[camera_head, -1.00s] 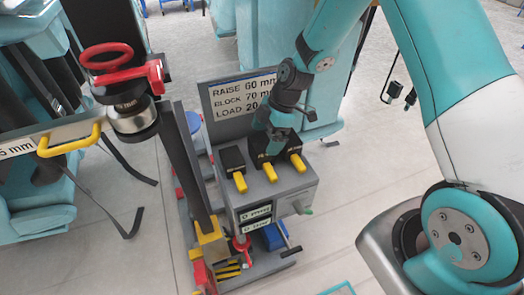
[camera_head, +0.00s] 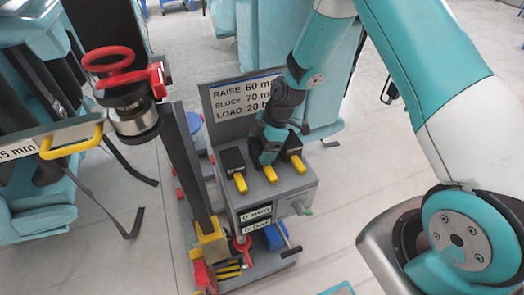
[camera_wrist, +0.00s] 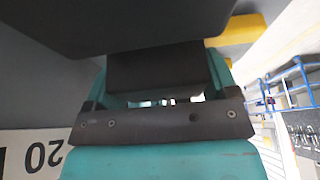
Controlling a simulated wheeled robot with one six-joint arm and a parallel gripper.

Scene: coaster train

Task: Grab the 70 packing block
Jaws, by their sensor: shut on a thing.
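Three dark packing blocks with yellow handles sit in a row on a grey cabinet (camera_head: 262,200). They are the left block (camera_head: 232,160), the middle block with its yellow handle (camera_head: 270,174), and the right block (camera_head: 294,142). My gripper (camera_head: 268,156) reaches down from behind and is shut on the middle block, hiding most of it. In the wrist view a dark block body (camera_wrist: 155,70) sits between my gripper's jaws, with a larger dark shape above it. Any size marks on the blocks are too small to read.
A sign (camera_head: 240,98) behind the cabinet reads raise 60, block 70, load 20, partly covered by my arm.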

